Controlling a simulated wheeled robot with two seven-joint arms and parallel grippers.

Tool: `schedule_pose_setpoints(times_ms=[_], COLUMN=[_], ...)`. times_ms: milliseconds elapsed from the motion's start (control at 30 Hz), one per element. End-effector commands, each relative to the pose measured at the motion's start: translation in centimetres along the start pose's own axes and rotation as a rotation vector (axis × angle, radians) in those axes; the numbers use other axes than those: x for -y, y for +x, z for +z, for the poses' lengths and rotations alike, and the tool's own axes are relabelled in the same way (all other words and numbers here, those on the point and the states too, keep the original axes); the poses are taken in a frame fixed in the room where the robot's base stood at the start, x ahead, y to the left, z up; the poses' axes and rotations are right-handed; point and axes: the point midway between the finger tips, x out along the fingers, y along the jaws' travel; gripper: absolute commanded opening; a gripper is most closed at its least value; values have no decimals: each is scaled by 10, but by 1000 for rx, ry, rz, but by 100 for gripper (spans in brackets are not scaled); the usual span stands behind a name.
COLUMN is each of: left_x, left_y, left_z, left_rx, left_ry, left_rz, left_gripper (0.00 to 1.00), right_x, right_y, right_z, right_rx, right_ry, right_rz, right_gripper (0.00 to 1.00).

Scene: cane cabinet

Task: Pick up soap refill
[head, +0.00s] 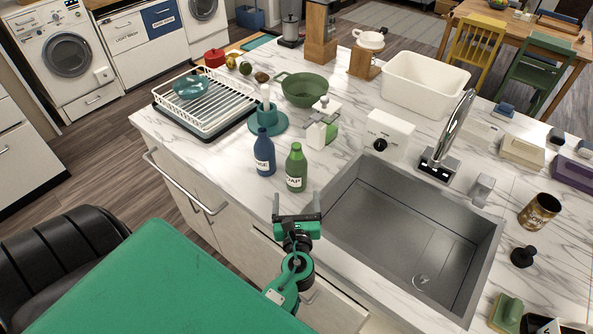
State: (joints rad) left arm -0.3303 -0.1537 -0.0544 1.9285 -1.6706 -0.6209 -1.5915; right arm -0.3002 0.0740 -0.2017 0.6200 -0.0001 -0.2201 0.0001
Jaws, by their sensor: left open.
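In the head view, a green bottle (296,168) with a label that seems to read "SOAP" stands upright on the marble counter, near its front edge and left of the sink. A blue bottle (264,153) with a partly legible label stands just left of it. My left gripper (297,205) is open and empty, just in front of the green bottle at the counter's front edge. Its fingers point toward the bottle; I cannot tell whether they touch it. My right gripper is not in view.
The sink (405,225) lies right of the green bottle, with a tall faucet (448,135) behind it. A white dispenser (322,123) stands behind the bottles. A dish rack (205,100) and green colander (303,89) are farther back. A cabinet handle (180,185) juts out at the front left.

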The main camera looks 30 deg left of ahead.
Motion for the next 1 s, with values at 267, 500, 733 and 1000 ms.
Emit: schedule_pose_setpoints(times_ms=[267,500,733,1000], left_x=[5,6,5,4], left_y=[37,77,92,130], left_z=[2,1,-1,-5], left_rx=[14,12,11,12], left_ry=[54,51,50,49], left_rz=[-13,-13,-13,-13], left_gripper=[83,83,83,83], right_x=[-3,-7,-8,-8], right_y=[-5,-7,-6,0], right_z=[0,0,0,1], right_rx=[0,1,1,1], right_ry=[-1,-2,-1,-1], right_rz=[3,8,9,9], right_gripper=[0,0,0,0])
